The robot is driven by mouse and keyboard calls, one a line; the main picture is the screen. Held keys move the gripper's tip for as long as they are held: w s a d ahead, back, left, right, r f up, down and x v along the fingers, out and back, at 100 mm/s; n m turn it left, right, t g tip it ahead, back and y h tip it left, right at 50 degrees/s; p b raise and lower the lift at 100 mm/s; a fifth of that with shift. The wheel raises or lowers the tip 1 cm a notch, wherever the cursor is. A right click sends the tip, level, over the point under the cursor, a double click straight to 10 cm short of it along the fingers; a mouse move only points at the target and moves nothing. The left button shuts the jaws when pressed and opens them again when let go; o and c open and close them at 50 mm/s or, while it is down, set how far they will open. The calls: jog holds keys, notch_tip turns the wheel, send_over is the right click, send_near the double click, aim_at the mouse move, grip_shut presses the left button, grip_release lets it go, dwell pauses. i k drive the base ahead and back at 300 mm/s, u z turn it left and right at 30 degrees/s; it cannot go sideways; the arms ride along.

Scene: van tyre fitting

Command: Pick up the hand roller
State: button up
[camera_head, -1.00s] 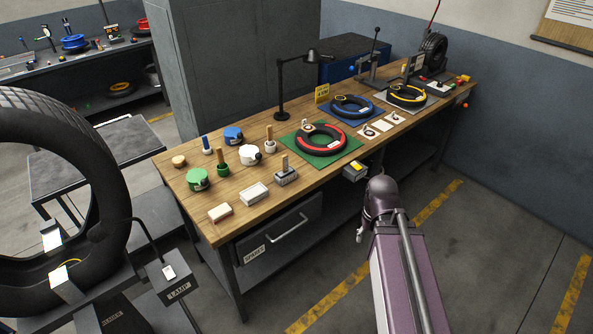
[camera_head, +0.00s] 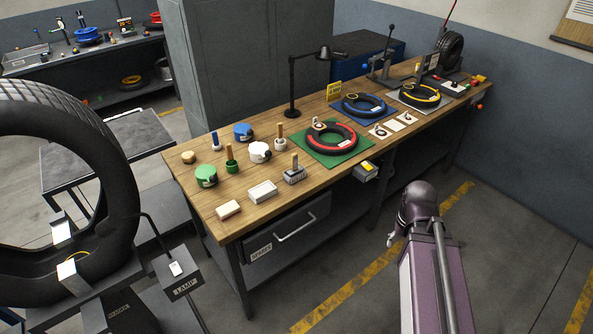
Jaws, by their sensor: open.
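Several tools with handles stand on the wooden bench (camera_head: 330,176). A grey block with an upright wooden handle (camera_head: 294,172) is near the front edge; it may be the hand roller or its holder, but I cannot tell. My arm rises at the lower right, in front of the bench. Only a small pale part of my gripper (camera_head: 391,239) shows beside the arm's dark joint, over the floor and away from every tool. I see nothing held.
A red-ringed tyre on a green mat (camera_head: 354,157), a blue ring (camera_head: 364,106) and a yellow ring (camera_head: 420,95) lie along the bench. A desk lamp (camera_head: 292,88) stands behind. A large tyre (camera_head: 108,165) and the LAMP box (camera_head: 177,275) are at left. Floor before the bench is clear.

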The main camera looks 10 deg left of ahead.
aim_at(295, 169)
jog(key=u, duration=0.05)
jog(key=i, duration=1)
jog(key=z, duration=0.05)
